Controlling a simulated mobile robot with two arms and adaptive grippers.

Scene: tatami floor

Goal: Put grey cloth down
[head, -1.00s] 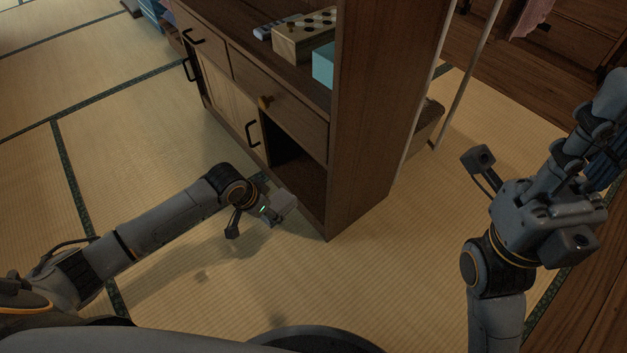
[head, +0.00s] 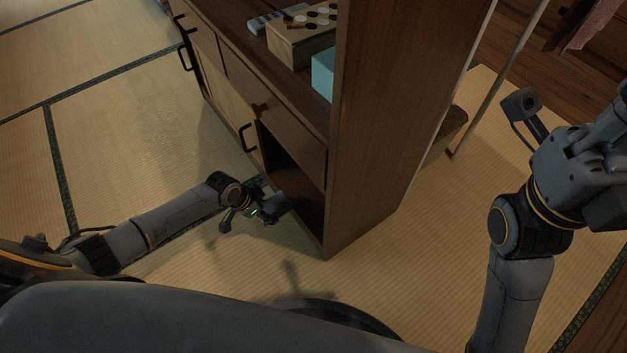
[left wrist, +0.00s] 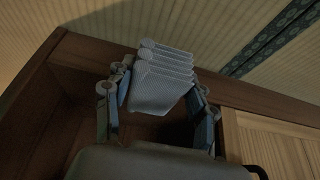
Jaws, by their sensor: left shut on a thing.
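The grey cloth (left wrist: 160,82), folded in several layers, is between the two fingers of my left gripper (left wrist: 158,105) in the left wrist view. My left gripper is shut on it. In the head view my left gripper (head: 273,207) is low, at the mouth of the open dark compartment (head: 298,200) of the wooden cabinet (head: 365,140). The cloth is hard to make out there against the dark opening. My right gripper (head: 592,160) is at the right edge, well away from the cabinet, with its fingers mostly cut off by the frame.
Cabinet doors and drawers with dark handles (head: 247,138) are left of the opening. A board-game box (head: 300,42) and a teal box (head: 323,74) stand on the shelf above. The tatami floor (head: 130,140) is clear at the left. A thin pole (head: 497,75) stands right of the cabinet.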

